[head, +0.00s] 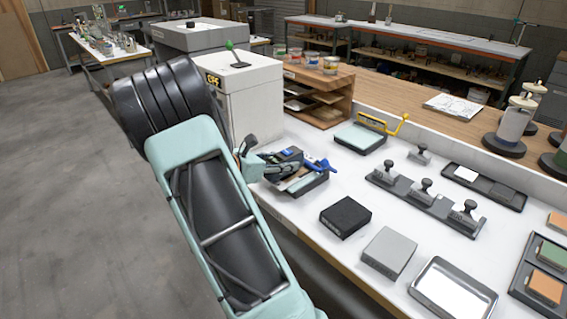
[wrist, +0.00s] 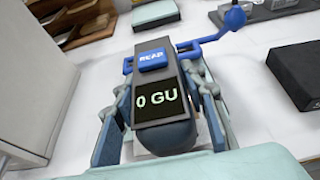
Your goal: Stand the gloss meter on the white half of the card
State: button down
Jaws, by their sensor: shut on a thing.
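The gloss meter (wrist: 160,85) is a dark grey block with a blue READ button and a screen showing 0 GU. My gripper (wrist: 160,125) is shut on it, one finger along each side. In the head view my gripper (head: 268,165) is over a dark tray with a blue lever (head: 318,165), and the meter is mostly hidden there. The blue lever also shows beyond the meter in the wrist view (wrist: 235,20). A pale sheet lies on this tray (head: 305,184); I cannot tell its white half, nor whether the meter touches it.
A black block (head: 345,215) and a grey block (head: 388,252) stand in front and to the right. A yellow-handled plate (head: 360,137) lies behind. A dark tray with a white tile (head: 466,173) is at the right. A white cabinet (head: 245,95) stands close behind the gripper.

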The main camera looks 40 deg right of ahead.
jog(key=shift+f, duration=0.15)
jog(key=c, duration=1.2)
grip_release()
jog(key=shift+a+r, duration=0.1)
jog(key=shift+r, duration=0.15)
jog(key=v, duration=1.1)
jog(key=shift+s+a+r, duration=0.15)
jog(key=shift+a, duration=0.25)
